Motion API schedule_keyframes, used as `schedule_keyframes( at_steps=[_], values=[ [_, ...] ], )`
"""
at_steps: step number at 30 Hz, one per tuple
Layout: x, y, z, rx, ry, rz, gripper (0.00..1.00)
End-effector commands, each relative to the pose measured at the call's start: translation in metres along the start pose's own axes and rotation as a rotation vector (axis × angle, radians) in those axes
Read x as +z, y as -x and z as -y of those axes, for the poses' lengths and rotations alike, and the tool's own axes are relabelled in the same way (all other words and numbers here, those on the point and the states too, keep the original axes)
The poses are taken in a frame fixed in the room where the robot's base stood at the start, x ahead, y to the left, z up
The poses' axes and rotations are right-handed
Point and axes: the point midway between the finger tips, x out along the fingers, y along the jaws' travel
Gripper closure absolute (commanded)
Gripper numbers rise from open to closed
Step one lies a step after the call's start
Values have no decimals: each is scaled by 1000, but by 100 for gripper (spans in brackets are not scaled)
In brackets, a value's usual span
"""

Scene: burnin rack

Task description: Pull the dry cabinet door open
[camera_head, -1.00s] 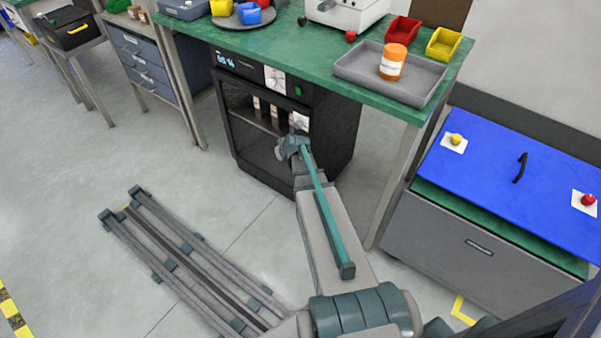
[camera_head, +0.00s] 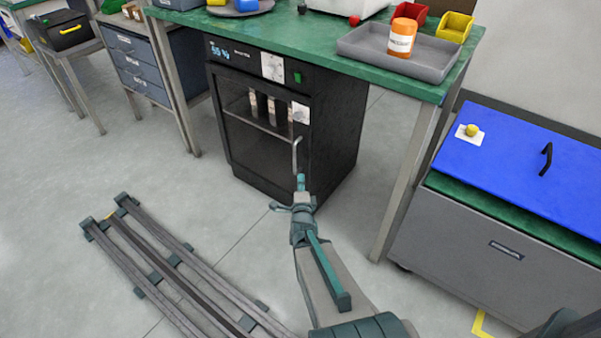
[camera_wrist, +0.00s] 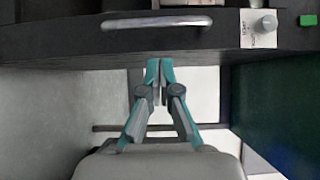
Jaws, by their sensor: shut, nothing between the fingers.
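The dry cabinet (camera_head: 335,128) is a black box under the green bench. Its windowed door (camera_head: 258,158) looks shut, flush with the front. The silvery bar handle (camera_head: 295,154) stands upright near the door's right edge in the head view. In the wrist view the handle (camera_wrist: 157,23) lies crosswise at the top. My gripper (camera_head: 301,183) is in front of the door, near the handle's lower end in the head view. In the wrist view the shut fingertips (camera_wrist: 159,70) meet below the handle, apart from it, with nothing between them.
A white label and round knob (camera_wrist: 265,25) sit beside the handle in the wrist view. The bench leg (camera_head: 405,185) and a grey chest with a blue lid (camera_head: 500,150) stand to the right. Floor in front of the door is clear; a floor rail (camera_head: 180,270) lies left.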

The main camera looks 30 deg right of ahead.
Motion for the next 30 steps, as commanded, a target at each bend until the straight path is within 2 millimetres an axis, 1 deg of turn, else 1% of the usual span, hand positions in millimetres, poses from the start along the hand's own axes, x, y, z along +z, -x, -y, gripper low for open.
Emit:
schedule_keyframes(
  at_steps=[5, 10, 12, 15, 21, 25, 30],
  values=[
    [0, -11, -3, -3, -3, -1, 100],
    [0, -27, -4, -4, -2, 0, 100],
    [1, -45, -2, -2, -1, 0, 100],
    [0, -62, -2, -2, -1, -1, 100],
    [0, -88, -1, -1, -1, 0, 100],
    [0, -97, 0, 0, -1, 0, 100],
    [0, -99, 0, 0, 0, 0, 100]
  ],
)
